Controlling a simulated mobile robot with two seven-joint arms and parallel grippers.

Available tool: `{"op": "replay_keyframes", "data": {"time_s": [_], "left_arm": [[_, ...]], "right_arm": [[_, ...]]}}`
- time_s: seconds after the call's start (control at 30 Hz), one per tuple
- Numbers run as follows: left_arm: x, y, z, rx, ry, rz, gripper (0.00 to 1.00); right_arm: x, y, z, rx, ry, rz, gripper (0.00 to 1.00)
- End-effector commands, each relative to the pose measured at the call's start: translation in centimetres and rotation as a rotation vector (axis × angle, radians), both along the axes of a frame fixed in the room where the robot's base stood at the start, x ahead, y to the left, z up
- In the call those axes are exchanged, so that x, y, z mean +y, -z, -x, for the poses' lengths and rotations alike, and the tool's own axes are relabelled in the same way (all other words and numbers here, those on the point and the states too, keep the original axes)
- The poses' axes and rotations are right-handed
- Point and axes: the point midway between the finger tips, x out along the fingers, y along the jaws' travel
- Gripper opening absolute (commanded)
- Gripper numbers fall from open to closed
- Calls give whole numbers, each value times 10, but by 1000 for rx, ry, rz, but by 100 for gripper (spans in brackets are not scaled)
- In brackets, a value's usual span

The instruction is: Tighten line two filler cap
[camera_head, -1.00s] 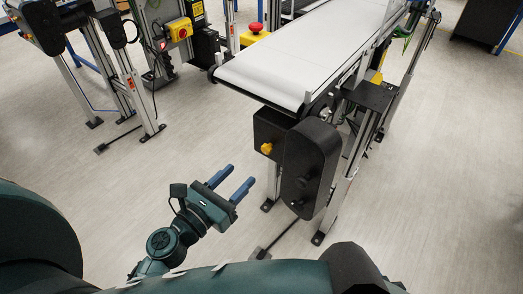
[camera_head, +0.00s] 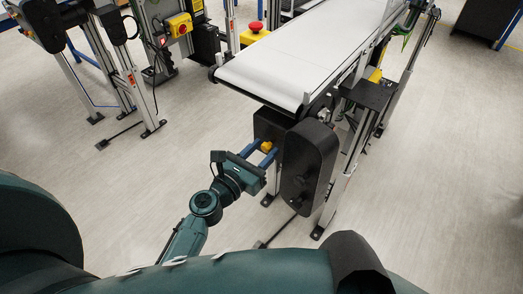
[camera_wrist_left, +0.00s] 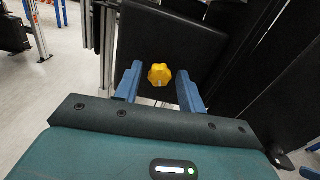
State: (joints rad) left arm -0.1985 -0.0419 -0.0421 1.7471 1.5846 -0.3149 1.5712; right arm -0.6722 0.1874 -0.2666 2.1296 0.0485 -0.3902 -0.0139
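The yellow filler cap (camera_head: 266,147) is a lobed knob on the black gearbox (camera_head: 268,124) under the near end of the conveyor. My left gripper (camera_head: 263,151) is open, with its blue fingers reaching toward the gearbox on either side of the cap. In the left wrist view, the cap (camera_wrist_left: 160,75) sits between the two spread fingertips (camera_wrist_left: 161,80), with a gap on each side. Whether the fingertips are level with the cap in depth is hard to tell. My right gripper is not in view.
A white belt conveyor (camera_head: 305,55) runs away above the gearbox. A black drive cover (camera_head: 309,165) hangs close to the right of my gripper. A red emergency button (camera_head: 256,27) is beside the belt. The floor to the left (camera_head: 120,190) is clear.

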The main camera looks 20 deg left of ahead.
Motion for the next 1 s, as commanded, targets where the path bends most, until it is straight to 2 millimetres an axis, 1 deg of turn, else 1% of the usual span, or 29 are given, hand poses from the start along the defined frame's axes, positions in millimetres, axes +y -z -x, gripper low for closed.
{"op": "replay_keyframes", "data": {"time_s": [0.03,0.4,0.47,0.77,1.0], "left_arm": [[0,0,0,0,0,0,36],[0,0,0,0,0,-1,5],[0,0,0,0,0,-1,2],[0,1,0,-15,0,-41,2],[0,2,0,-64,0,-176,2]], "right_arm": [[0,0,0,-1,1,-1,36],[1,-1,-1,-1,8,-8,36],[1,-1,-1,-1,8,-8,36],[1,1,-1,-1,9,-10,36],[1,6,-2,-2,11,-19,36]]}}
